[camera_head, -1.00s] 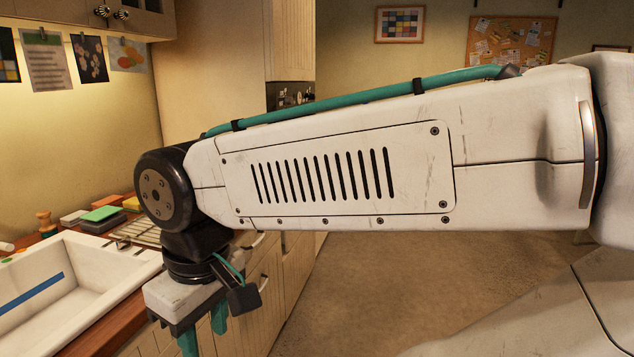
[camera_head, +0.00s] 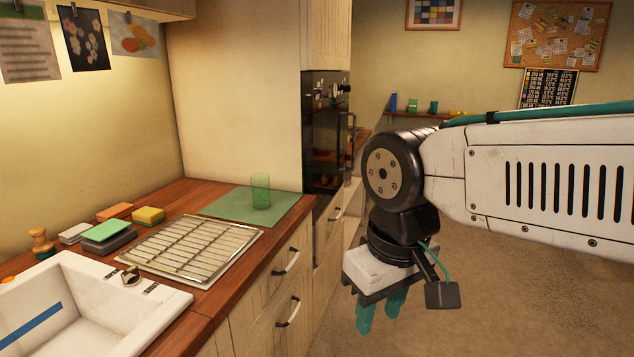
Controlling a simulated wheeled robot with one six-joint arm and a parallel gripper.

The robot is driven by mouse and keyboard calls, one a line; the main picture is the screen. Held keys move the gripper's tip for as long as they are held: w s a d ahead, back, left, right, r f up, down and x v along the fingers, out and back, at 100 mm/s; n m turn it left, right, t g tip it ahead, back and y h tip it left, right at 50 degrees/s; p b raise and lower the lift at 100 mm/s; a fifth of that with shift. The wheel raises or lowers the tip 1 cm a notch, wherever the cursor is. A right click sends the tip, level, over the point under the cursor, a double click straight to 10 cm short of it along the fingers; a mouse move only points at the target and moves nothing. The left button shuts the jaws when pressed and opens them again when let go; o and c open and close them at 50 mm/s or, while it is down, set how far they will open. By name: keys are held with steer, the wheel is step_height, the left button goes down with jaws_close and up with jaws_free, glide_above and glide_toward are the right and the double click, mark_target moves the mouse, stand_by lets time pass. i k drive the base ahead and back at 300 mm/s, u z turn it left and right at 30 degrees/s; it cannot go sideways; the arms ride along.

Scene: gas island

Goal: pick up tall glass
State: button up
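The tall glass (camera_head: 261,191) is a clear green tumbler. It stands upright on a green mat (camera_head: 222,205) at the far end of the wooden counter. My gripper (camera_head: 381,314) hangs to the right of the counter, over the floor, with its teal fingers pointing down. It is apart from the glass, lower in the picture and to its right. A narrow gap shows between the fingers, and nothing shows held between them.
A metal drying rack (camera_head: 190,247) lies before the mat. A white sink (camera_head: 95,308) is at near left, with several sponges (camera_head: 108,232) behind it. Drawer handles (camera_head: 287,263) stick out from the cabinet front. A dark oven (camera_head: 326,150) stands beyond the counter.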

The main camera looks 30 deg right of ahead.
mark_target(260, 181)
steer(key=z, duration=0.65)
steer(key=i, duration=0.85)
steer(key=z, duration=0.45)
steer(key=i, duration=0.75)
